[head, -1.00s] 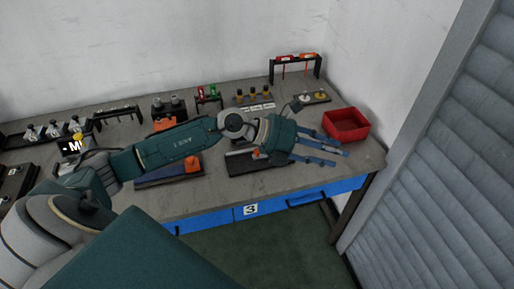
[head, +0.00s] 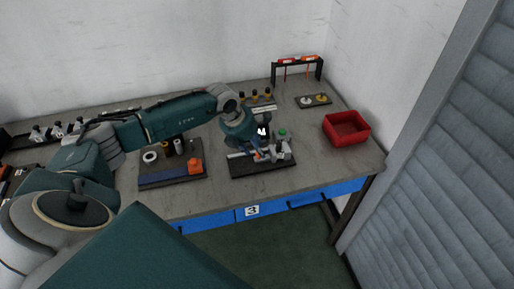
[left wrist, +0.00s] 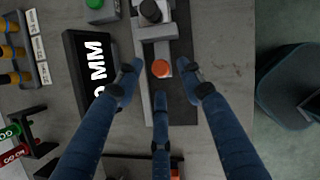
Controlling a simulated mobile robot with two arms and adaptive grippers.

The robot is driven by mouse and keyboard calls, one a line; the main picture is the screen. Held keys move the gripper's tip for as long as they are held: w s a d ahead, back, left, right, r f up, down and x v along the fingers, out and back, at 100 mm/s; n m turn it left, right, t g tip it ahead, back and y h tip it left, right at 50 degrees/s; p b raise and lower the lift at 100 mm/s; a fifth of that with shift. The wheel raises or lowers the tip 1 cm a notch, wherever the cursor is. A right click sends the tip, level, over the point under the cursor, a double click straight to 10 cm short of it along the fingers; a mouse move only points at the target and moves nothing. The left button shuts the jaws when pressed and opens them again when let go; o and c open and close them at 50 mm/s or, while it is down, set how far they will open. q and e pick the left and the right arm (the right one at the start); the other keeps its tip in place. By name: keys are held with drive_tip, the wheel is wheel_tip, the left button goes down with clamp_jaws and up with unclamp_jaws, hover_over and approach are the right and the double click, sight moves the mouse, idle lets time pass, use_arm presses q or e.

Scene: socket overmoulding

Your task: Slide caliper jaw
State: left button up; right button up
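The caliper fixture sits on a black base plate (head: 262,169) near the front of the bench, with a grey rail along it. In the left wrist view the caliper's grey rail (left wrist: 143,52), its round orange knob (left wrist: 161,68) and a black display (left wrist: 88,75) with white "MM" lettering show from above. My left gripper (head: 258,152) points down over the fixture. In the left wrist view its blue fingers (left wrist: 162,80) are spread, two beside the orange knob and one below it; I see no clear contact. The gripper hides part of the caliper in the head view. My right gripper is in neither view.
A tray (head: 172,180) with rings, cylinders and an orange piece lies left of the fixture. A red bin (head: 346,127) stands to the right. Behind are a small plate (head: 313,101) with two discs and a black rack (head: 297,66). Bench between fixture and bin is clear.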

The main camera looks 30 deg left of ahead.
sight(254, 159)
use_arm(q)
drive_tip(key=shift+x, duration=0.95)
drive_tip(key=shift+w+d+f, duration=0.1)
drive_tip(key=shift+f, duration=0.1)
clamp_jaws()
drive_tip(key=shift+s+a+f, duration=0.1)
drive_tip(key=shift+s+a, duration=0.85)
drive_tip(key=shift+s, duration=0.05)
drive_tip(key=shift+s+a, duration=0.2)
drive_tip(key=shift+s, duration=0.1)
drive_tip(key=shift+w, duration=0.1)
unclamp_jaws()
